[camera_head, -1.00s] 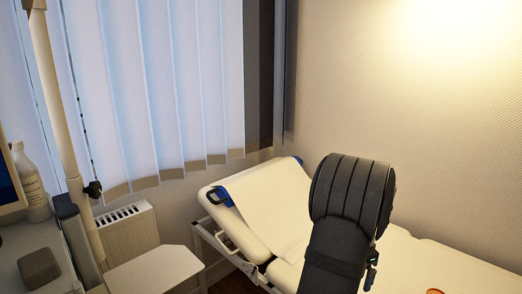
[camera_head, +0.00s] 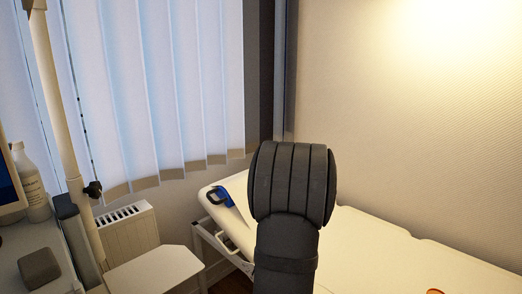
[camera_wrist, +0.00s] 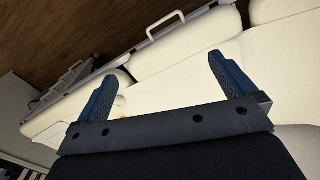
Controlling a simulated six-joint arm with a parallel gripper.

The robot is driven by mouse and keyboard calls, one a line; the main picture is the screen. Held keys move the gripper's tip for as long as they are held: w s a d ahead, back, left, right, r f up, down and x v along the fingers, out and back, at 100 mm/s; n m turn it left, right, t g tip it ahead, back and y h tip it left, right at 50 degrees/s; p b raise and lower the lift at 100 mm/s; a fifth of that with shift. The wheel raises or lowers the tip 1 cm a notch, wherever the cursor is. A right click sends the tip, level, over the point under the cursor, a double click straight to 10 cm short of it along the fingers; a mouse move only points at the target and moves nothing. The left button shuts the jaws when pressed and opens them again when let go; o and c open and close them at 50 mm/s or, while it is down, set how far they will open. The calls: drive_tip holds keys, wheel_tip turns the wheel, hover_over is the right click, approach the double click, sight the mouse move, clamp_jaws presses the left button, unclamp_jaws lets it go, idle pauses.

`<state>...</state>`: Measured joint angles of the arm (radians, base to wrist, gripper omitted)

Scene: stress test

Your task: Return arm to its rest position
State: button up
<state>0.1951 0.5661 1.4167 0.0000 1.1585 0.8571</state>
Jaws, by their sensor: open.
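My gripper (camera_wrist: 168,82) shows in the wrist view with two blue textured fingers spread wide apart. Nothing is between the fingers, and the white padded bed shows behind them. In the head view my dark arm stands in front of the bed (camera_head: 375,240) and hides part of it. The gripper's fingers do not show in the head view.
A pole (camera_head: 55,110) stands at the left beside a small white tray (camera_head: 155,270). A radiator (camera_head: 128,229) is under the window blinds (camera_head: 160,85). A white bottle (camera_head: 29,180) stands on the counter at the far left. An orange item (camera_head: 435,291) lies on the bed at the bottom.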

drive_tip(key=a+r+n, duration=0.1)
drive_tip(key=a+r, duration=0.2)
drive_tip(key=a, duration=0.7)
drive_tip(key=shift+r, duration=0.15)
